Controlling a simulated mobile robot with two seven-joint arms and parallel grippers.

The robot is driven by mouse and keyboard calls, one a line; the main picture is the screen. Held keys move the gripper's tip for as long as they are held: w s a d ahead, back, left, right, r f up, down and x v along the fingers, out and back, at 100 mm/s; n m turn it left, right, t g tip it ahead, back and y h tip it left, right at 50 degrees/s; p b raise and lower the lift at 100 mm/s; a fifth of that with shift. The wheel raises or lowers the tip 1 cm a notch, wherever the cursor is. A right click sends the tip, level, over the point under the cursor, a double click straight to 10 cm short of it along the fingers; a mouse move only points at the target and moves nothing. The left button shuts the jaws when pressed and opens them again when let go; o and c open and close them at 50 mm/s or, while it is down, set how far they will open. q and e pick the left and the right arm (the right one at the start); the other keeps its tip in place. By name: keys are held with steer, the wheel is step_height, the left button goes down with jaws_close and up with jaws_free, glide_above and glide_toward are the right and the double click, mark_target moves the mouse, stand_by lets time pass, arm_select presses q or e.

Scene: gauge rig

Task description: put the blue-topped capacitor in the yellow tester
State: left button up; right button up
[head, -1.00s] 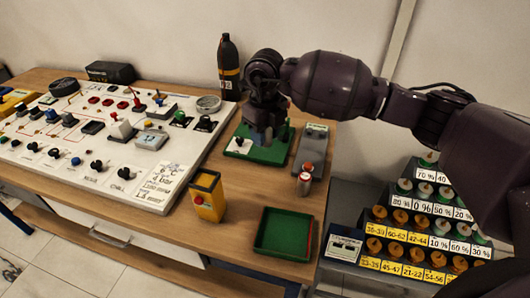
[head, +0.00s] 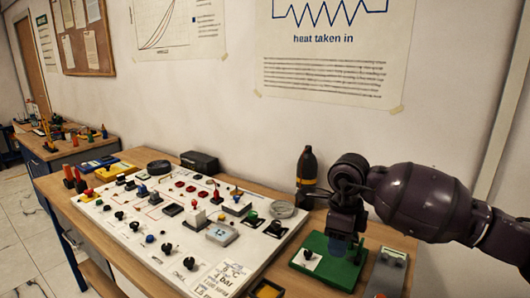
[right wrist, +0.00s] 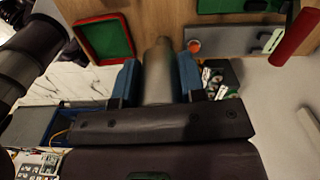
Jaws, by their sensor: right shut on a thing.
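My right gripper (head: 342,246), its fingers blue, is over the green board (head: 318,272) on the near right of the table. In the right wrist view it is shut on a plain grey cylinder (right wrist: 158,68), seen between both fingers. I take this to be the capacitor, but its top is hidden and no blue top shows.
A white panel (head: 150,238) with knobs and switches fills the table's middle. A dark bottle (head: 306,172) stands behind the gripper. A grey device (head: 386,272) is right of the green board. The right wrist view shows a green tray (right wrist: 80,37).

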steer(key=n, duration=0.4)
steer(key=shift+s+a+r+n, duration=0.15)
steer(key=shift+a+r+n, duration=0.05)
steer(key=shift+r+n, duration=0.1)
steer(key=n, duration=0.4)
steer(key=shift+s+f, duration=0.1)
steer(key=shift+s, duration=0.25)
steer(key=s+d+f+n, duration=0.4)
steer(key=s+f+n, duration=0.4)
steer(key=n, duration=0.7)
steer(key=shift+s+d, duration=0.4)
steer(key=shift+s, duration=0.1)
steer(key=shift+s+a, duration=0.15)
steer(key=shift+s, duration=0.05)
